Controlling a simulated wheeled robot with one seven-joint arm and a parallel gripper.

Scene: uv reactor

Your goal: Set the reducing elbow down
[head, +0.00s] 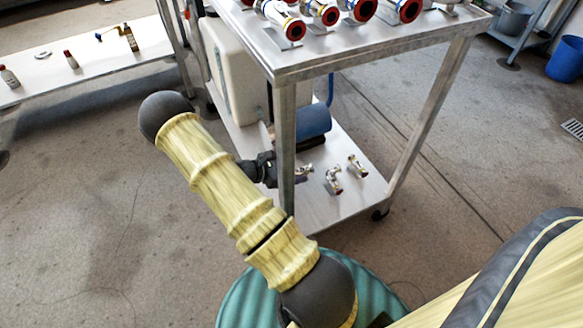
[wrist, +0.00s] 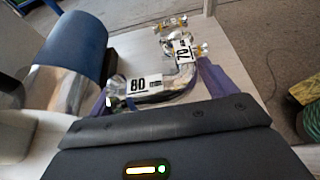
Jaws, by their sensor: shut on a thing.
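My gripper (wrist: 157,96) has its purple fingers shut on a shiny metal reducing elbow (wrist: 184,75), a bent pipe piece. A white number tag shows beside the elbow between the fingers. In the head view my gripper (head: 300,179) reaches in low over the cart's lower shelf (head: 325,210), partly hidden behind the cart's near leg. I cannot tell whether the elbow touches the shelf or is just above it.
Other metal fittings (head: 333,181) (head: 357,166) lie on the lower shelf to the right. The cart leg (head: 286,145) is close to my arm. Several red-ended fittings sit on the cart top (head: 345,45).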

